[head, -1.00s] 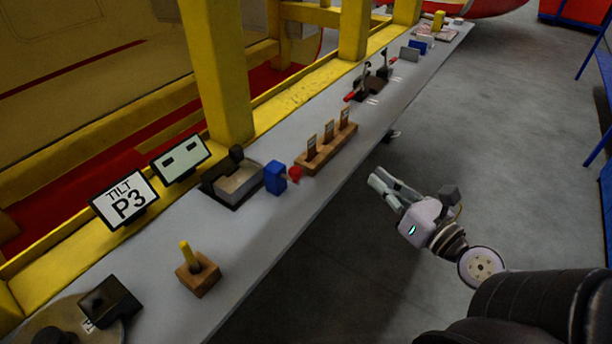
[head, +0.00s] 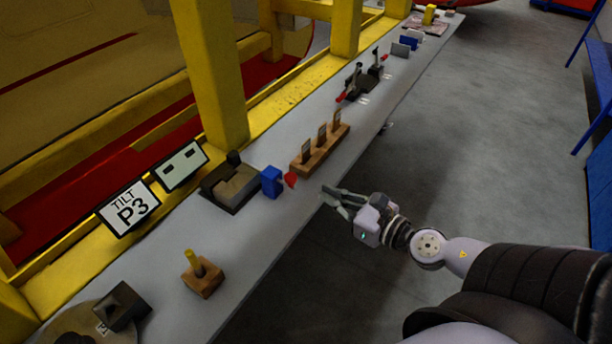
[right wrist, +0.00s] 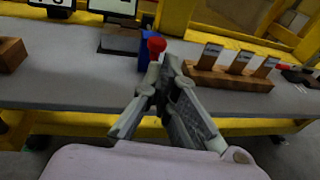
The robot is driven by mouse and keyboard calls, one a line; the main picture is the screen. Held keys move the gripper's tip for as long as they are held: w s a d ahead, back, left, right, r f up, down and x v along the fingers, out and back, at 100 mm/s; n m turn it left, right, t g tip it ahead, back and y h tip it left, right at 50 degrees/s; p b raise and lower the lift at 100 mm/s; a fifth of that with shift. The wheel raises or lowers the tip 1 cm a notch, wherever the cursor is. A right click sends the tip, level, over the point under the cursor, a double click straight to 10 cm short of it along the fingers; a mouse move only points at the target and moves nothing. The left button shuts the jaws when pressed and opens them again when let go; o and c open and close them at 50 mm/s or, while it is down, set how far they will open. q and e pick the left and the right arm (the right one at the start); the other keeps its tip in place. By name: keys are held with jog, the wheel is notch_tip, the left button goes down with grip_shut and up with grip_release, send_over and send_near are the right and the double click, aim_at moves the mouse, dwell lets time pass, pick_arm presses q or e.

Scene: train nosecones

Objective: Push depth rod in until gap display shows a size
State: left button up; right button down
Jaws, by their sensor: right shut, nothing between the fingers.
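The depth rod's red knob (head: 290,180) sticks out of a blue block (head: 271,181) toward the bench's front edge. In the right wrist view the red knob (right wrist: 156,45) shows just beyond my fingertips, with the blue block (right wrist: 144,50) behind it. The gap display (head: 181,165) shows two dark dashes, no size. My right gripper (head: 329,197) is shut and empty near the bench's front edge, to the right of the knob and apart from it in the head view; its fingers (right wrist: 163,73) point toward the knob in the wrist view. My left gripper is not in view.
The tilt display (head: 129,209) reads P3. A wooden block with a yellow peg (head: 203,277) stands nearer. The floor beside the bench is clear.

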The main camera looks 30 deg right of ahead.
aim_at(296, 179)
jog(key=p+x, duration=0.2)
jog(key=x, duration=0.3)
jog(key=shift+w+r, duration=0.1)
jog(key=shift+w, duration=0.2)
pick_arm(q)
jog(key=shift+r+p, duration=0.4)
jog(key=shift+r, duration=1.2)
pick_arm(e)
jog(key=shift+x, duration=0.9)
